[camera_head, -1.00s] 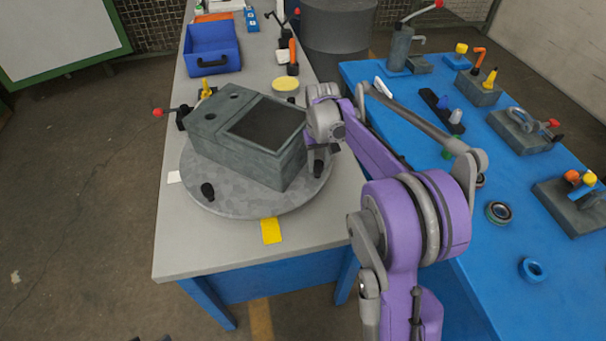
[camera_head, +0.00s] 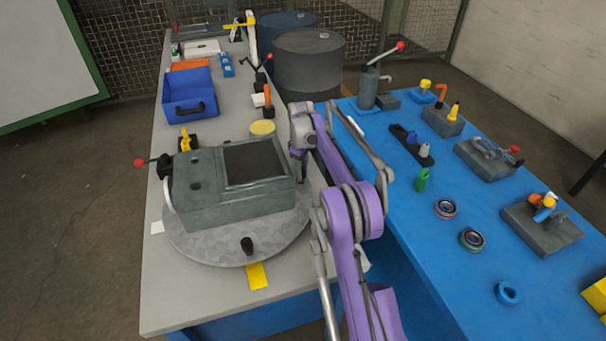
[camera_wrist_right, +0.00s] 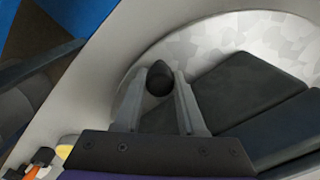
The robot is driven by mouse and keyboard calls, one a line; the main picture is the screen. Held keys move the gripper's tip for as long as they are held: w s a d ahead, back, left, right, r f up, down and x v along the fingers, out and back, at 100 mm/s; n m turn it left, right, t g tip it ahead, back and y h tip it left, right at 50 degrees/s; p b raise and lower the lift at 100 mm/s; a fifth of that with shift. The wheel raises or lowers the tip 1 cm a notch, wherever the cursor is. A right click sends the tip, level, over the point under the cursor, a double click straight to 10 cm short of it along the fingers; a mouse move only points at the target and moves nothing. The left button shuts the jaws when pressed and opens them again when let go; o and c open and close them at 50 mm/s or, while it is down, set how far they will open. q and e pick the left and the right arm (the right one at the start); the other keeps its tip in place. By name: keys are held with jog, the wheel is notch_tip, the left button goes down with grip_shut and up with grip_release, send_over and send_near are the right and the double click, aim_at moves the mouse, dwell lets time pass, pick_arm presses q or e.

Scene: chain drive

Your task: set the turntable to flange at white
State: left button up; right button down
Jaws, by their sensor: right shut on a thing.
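The round grey turntable (camera_head: 205,248) stands on the grey bench and carries a dark grey housing (camera_head: 235,208) with a black recessed top. A white marker (camera_head: 157,227) lies by its left edge and a yellow marker (camera_head: 257,275) at its front. A black knob (camera_head: 247,245) on the rim stands just behind the yellow marker. I cannot make out which side bears the flange. My right gripper (camera_wrist_right: 158,82) is shut on another black rim knob (camera_wrist_right: 160,77) in the right wrist view. In the head view its fingertips are hidden at the housing's right end. My left gripper is out of view.
A red-tipped lever (camera_head: 140,163) stands left of the turntable. A yellow disc (camera_head: 262,127) and a blue bin (camera_head: 190,97) are behind it. The blue table (camera_head: 440,270) at right holds several fixtures and rings.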

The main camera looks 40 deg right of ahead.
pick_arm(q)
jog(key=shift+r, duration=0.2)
pick_arm(e)
jog(key=shift+w+d, duration=0.1)
jog(key=shift+w, duration=0.2)
jog(key=c, duration=0.5)
grip_release()
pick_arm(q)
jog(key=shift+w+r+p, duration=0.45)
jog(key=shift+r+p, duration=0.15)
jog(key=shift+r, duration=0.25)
pick_arm(e)
notch_tip(320, 180, up, 11)
jog(key=shift+f, duration=0.1)
